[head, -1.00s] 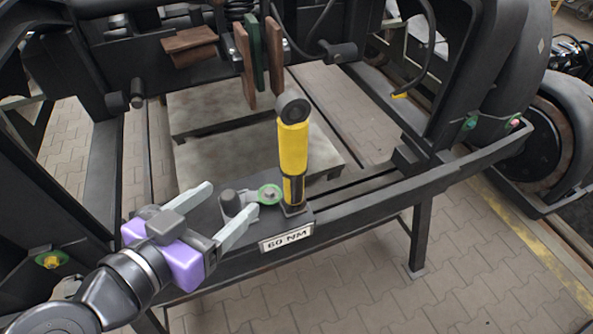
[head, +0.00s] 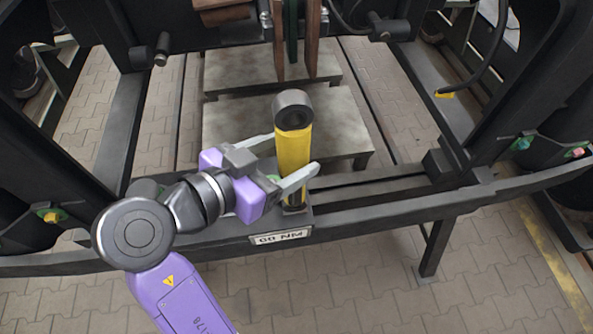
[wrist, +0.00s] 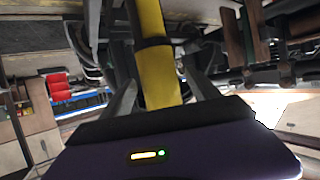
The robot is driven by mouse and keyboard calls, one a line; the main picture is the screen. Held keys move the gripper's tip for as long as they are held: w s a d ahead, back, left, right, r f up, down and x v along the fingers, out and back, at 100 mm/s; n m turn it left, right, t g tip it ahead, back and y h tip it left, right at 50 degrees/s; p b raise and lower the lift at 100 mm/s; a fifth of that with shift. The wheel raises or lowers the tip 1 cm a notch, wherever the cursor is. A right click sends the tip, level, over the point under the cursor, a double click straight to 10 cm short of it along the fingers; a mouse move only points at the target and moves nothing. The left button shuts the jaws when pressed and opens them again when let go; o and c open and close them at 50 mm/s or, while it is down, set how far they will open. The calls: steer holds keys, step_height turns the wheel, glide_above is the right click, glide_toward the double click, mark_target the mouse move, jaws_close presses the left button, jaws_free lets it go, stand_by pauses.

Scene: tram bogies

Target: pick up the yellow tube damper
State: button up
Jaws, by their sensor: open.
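The yellow tube damper (head: 293,152) stands upright on the dark frame rail, with a black ring eye at its top and a dark lower end. My gripper (head: 292,153) is open at the damper, with one finger in front of the tube and the other behind its left side. In the wrist view the damper (wrist: 158,75) rises between the two fingers of my gripper (wrist: 162,95). A gap shows beside the tube, and I cannot tell whether either finger touches it.
A plate marked 60 NM (head: 281,237) is on the rail's front, below the damper. A green ring part is mostly hidden behind my gripper. Grey slabs (head: 345,140) lie behind the damper, and brown and green plates (head: 290,40) hang above them. Dark bogie frames flank both sides.

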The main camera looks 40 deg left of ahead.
steer(key=p+x, duration=0.1)
steer(key=x, duration=0.2)
steer(key=shift+w+d, duration=0.15)
steer(key=shift+w, duration=0.15)
steer(key=shift+w+f, duration=0.3)
steer(key=shift+w, duration=0.25)
jaws_close()
steer(key=shift+r, duration=0.2)
